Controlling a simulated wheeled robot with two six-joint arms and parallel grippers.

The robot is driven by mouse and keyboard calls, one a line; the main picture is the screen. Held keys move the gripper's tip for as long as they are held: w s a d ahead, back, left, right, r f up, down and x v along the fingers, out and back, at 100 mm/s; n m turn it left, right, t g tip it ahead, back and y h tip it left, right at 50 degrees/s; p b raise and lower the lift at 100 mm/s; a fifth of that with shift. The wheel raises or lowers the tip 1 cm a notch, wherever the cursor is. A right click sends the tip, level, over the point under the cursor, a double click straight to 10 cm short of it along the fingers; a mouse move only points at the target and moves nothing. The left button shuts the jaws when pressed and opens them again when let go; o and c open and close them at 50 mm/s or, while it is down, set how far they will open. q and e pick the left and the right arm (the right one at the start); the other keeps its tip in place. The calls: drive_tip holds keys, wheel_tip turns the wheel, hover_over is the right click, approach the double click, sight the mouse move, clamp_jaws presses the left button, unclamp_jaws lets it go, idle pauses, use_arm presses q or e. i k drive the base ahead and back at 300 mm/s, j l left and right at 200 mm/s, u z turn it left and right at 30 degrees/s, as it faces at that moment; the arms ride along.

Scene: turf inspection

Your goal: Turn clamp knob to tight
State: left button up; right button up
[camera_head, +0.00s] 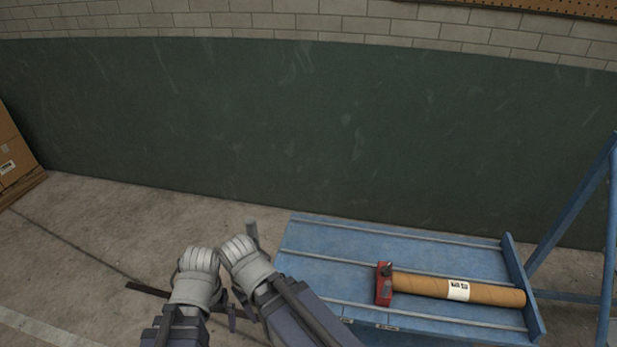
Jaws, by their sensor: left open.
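A red clamp (384,291) with a dark knob (387,269) on top sits at the left end of a brown cardboard tube (440,286). The tube lies across a blue cart deck (330,246). The knob's exact setting is too small to read. My left gripper (232,312) is open, low in the picture between my two arms and partly hidden by them. It is well left of the clamp and apart from it. My right arm (245,258) stands beside the deck's left edge; its gripper's fingers cannot be made out.
The deck has raised strips and an end board (522,285) at its right, with a blue frame (573,205) beyond. A dark green wall panel (300,120) stands behind. A cardboard box (15,155) is at far left. Concrete floor (110,235) left of the cart is mostly clear.

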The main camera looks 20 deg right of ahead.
sight(384, 271)
drive_tip(key=k+l+z, duration=0.1)
drive_tip(key=z, duration=0.25)
drive_tip(key=l+z, duration=0.4)
drive_tip(key=k+l+z, duration=0.1)
drive_tip(key=z, duration=0.25)
